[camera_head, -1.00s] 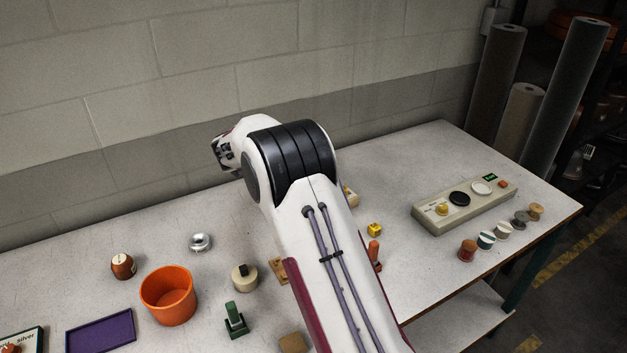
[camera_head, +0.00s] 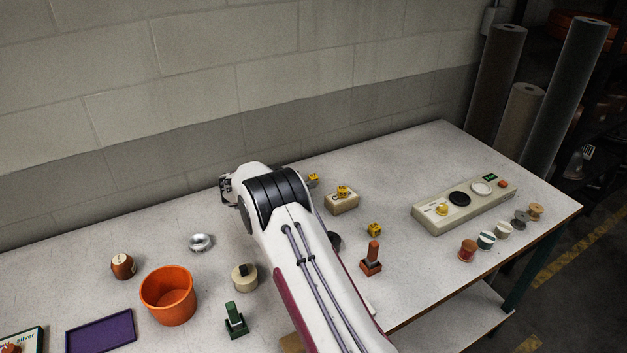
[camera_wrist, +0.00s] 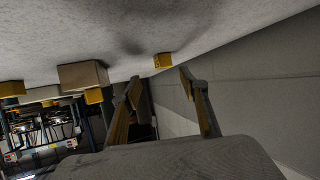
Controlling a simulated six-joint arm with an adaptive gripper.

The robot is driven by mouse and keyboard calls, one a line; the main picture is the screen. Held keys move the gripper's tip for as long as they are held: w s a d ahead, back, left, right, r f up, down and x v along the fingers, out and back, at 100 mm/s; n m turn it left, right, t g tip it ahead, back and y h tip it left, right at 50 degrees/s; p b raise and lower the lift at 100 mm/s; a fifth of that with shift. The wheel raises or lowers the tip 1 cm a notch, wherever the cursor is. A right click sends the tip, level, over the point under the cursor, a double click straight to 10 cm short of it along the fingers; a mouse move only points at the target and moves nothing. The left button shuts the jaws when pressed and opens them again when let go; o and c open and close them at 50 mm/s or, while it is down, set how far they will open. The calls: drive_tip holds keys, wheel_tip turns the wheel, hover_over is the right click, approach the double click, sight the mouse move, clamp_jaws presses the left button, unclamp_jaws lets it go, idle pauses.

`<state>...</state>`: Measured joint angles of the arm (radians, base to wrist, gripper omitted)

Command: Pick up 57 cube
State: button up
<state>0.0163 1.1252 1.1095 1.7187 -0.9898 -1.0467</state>
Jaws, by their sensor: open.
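Three yellow cubes show in the head view; their numbers are too small to read, so I cannot tell which is 57. One cube (camera_head: 313,180) stands near the wall, just right of my arm. Another cube (camera_head: 343,190) sits on a beige block (camera_head: 342,203). The third cube (camera_head: 374,230) stands on the table nearer the front. In the wrist view, where the table is at the top, my gripper (camera_wrist: 160,76) is open and empty. A yellow cube (camera_wrist: 162,60) appears between its fingertips, farther out. The gripper is hidden behind my arm in the head view.
An orange-topped stamp (camera_head: 371,260) stands right of my arm. A long control panel (camera_head: 462,206) and several spools lie further right. An orange pot (camera_head: 168,295), a silver ring (camera_head: 200,242) and a purple tray (camera_head: 100,331) are on the left. The wall bounds the table behind.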

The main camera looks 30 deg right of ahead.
sight(314, 176)
drive_tip(key=shift+x, duration=1.3)
drive_tip(key=shift+w, duration=0.1)
drive_tip(key=shift+w+x, duration=0.1)
drive_tip(key=shift+x, duration=1.2)
drive_tip(key=shift+w+x, duration=0.15)
drive_tip(key=shift+x, duration=1.1)
drive_tip(key=shift+r, duration=0.15)
drive_tip(key=c, duration=0.8)
